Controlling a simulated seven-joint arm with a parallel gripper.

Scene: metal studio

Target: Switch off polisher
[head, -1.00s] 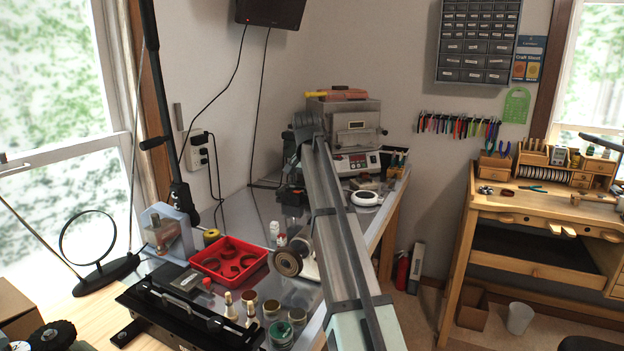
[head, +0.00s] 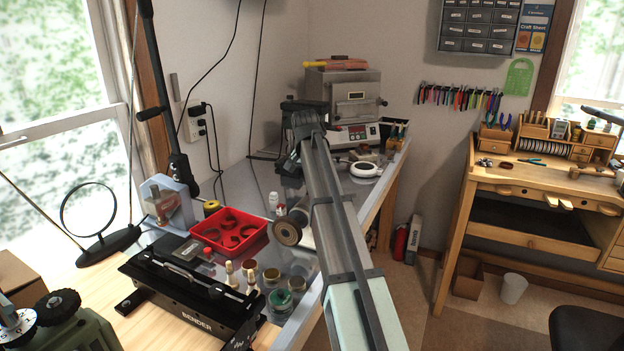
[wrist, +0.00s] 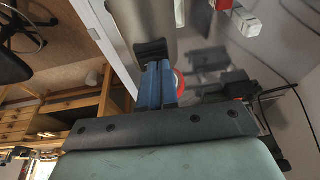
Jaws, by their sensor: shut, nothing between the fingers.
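The polisher shows in the head view as a brown round wheel (head: 288,232) on the bench. My arm hides most of its body. In the wrist view, a smooth grey-beige body (wrist: 147,20) with a dark patch at its near end lies just ahead of my fingers; it looks like the polisher's housing. My gripper (wrist: 157,66) has its blue fingers together with nothing between them. Their tips overlap the dark patch, but I cannot tell whether they touch. No switch can be made out clearly.
A red tray (head: 228,232), small bottles and jars, and a black bender (head: 190,290) stand left of the polisher. A kiln (head: 343,92) and a white round device (head: 366,169) are at the far bench end.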

